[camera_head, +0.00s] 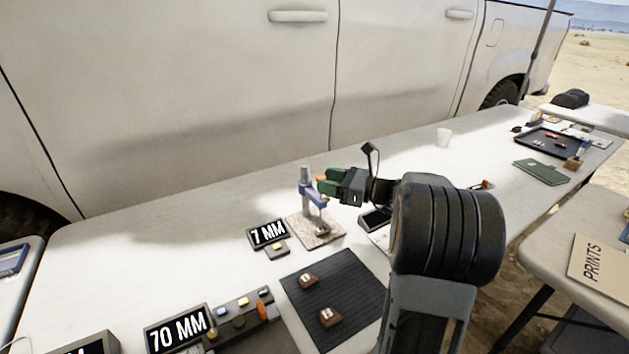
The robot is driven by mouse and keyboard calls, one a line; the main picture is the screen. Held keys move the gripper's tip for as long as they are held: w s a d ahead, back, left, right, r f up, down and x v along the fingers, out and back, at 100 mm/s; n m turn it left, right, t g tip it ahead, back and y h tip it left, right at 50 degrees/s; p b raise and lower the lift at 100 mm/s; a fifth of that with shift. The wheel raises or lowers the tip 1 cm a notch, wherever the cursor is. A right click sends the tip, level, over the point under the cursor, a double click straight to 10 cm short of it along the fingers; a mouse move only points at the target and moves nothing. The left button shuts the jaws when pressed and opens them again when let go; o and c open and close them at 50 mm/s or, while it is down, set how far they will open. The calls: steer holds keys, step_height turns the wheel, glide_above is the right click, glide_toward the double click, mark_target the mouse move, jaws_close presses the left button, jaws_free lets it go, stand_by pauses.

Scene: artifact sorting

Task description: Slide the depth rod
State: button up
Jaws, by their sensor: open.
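A small measuring stand with a grey upright post (305,176) and a blue arm (313,194) stands on a speckled square base (325,236) on the long white table. A thin part hangs below the blue arm to the base; I cannot tell for sure which part is the depth rod. My gripper (322,184), with green fingers and orange near the tips, is open beside the top of the stand, just right of the post. I cannot tell whether its fingers touch the stand or straddle part of it. A display reading 7 MM (268,233) stands left of the base.
A dark ribbed mat (345,278) with two brown marked blocks lies in front. A 70 MM display (178,330) and a rack of small coloured pieces (240,313) are front left. The white vehicle (200,90) borders the table behind.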

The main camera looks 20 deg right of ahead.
steer(key=shift+x, duration=2)
steer(key=shift+c, duration=0.3)
jaws_close()
